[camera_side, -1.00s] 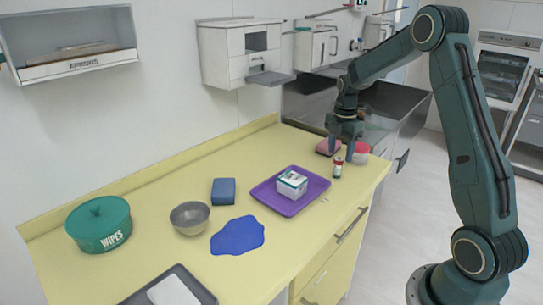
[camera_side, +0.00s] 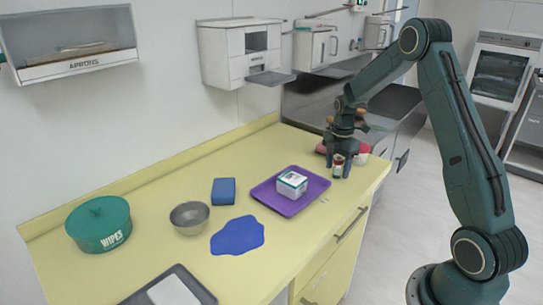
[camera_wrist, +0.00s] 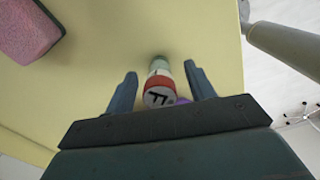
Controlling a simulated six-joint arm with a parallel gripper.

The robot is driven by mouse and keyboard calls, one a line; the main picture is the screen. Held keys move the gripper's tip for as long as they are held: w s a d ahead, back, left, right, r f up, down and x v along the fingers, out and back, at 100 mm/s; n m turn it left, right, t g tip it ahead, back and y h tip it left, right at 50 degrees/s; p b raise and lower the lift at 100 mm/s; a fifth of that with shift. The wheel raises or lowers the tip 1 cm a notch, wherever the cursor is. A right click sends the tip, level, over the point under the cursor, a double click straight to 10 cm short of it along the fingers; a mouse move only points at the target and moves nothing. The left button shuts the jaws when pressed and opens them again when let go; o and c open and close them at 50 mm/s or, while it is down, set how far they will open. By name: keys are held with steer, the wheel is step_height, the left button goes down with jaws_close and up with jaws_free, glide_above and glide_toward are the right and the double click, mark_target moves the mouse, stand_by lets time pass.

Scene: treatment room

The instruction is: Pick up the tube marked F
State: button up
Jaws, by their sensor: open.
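The tube marked F (camera_wrist: 158,93) has a red and white top with a black F, and its paler body shows beyond it. In the side view the small red and white tube (camera_side: 338,170) stands on the yellow counter near its right end. My gripper (camera_wrist: 160,75) is open, with one finger on each side of the tube and a visible gap on both sides. In the side view my gripper (camera_side: 340,164) points down over the tube, and its fingers partly hide it.
A purple tray (camera_side: 290,206) with a white box (camera_side: 292,184) is to the left. The counter's front edge (camera_side: 375,190) is near.

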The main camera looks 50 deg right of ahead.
mark_target(339, 159)
stand_by(0.4)
steer(key=c, duration=1)
steer(key=shift+c, duration=0.2)
steer(key=shift+r, duration=0.15)
step_height(339, 159, up, 20)
stand_by(0.4)
